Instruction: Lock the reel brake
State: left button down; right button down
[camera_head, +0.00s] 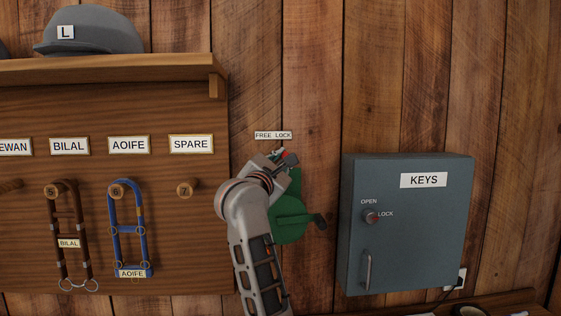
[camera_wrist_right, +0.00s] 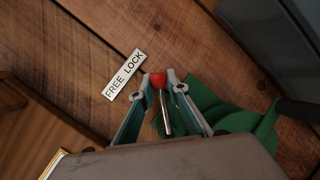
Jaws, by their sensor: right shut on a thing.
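The green reel (camera_head: 290,220) with a dark crank handle is on the plank wall, partly behind my right arm. It also shows in the wrist view (camera_wrist_right: 225,115). Its brake lever (camera_wrist_right: 165,118) is a metal stem with a red knob (camera_wrist_right: 158,80). My right gripper (camera_head: 281,157) is at the top of the reel, its fingers (camera_wrist_right: 158,79) closed on either side of the red knob. In the wrist view the lever leans toward the LOCK end of the FREE LOCK label (camera_head: 273,135). The lever's base is partly hidden. My left gripper is not in view.
A grey KEYS cabinet (camera_head: 400,250) with a red-marked knob and a handle stands right of the reel. A wooden board (camera_head: 180,250) with pegs, name plates and hanging halters is on the left. A shelf (camera_head: 120,70) above it bears a grey cap (camera_head: 95,32).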

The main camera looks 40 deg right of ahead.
jog(key=shift+f, duration=0.1)
dwell(0.3)
jog(key=c, duration=2.2)
grip_release()
jog(key=v, duration=1.2)
jog(key=shift+s, duration=0.1)
